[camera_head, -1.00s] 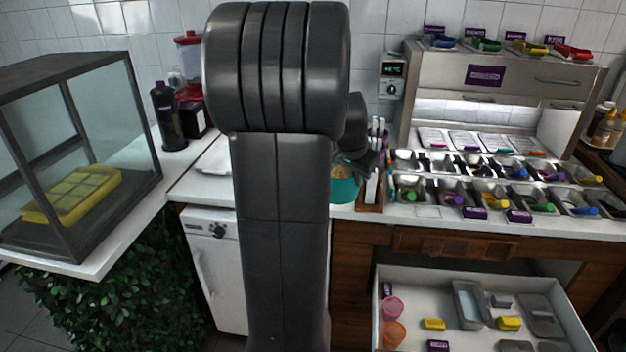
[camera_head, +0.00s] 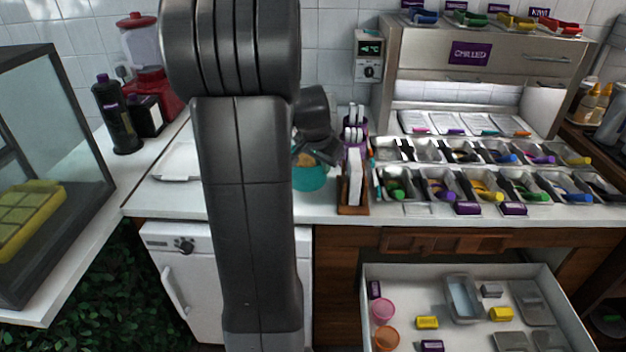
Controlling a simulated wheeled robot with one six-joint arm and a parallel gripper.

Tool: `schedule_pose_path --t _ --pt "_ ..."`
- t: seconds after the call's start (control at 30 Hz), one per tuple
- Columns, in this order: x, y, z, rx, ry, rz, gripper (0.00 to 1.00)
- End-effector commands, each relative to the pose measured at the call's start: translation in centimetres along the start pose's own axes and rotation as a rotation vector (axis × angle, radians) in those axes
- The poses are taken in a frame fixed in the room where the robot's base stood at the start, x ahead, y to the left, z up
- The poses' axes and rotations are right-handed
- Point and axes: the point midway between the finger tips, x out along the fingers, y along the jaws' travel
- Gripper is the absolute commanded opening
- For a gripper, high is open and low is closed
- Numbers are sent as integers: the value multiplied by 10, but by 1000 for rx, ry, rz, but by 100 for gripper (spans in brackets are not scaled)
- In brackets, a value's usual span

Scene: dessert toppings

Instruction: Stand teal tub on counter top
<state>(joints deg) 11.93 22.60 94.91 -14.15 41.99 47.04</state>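The teal tub (camera_head: 310,179) shows just right of my upright arm, above the white counter top (camera_head: 318,207) and left of the napkin and straw holder. It looks upright, with something tan in its open top. My arm hides its left part. My gripper (camera_head: 314,158) points down at the tub's rim, its dark fingers overlapping the top of the tub. I cannot tell whether the fingers are closed on the rim or whether the tub's base touches the counter.
A wooden holder (camera_head: 352,205) with napkins stands close right of the tub. Topping trays (camera_head: 470,185) fill the counter further right. An open drawer (camera_head: 455,275) juts out below. A red blender (camera_head: 150,75) and dark bottle (camera_head: 117,118) stand at left. Counter in front of the tub is bare.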

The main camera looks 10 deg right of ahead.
Motion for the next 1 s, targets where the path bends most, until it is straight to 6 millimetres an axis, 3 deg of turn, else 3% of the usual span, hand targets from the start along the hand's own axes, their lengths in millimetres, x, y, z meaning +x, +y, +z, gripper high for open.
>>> schedule_pose_path --t 0.4,0.8,0.9,1.0 --pt "47 5 20 0 -1 1 0" --pt "54 5 22 0 2 -1 0" --pt "52 5 22 0 1 -1 23" --pt "52 5 22 0 1 -1 26"
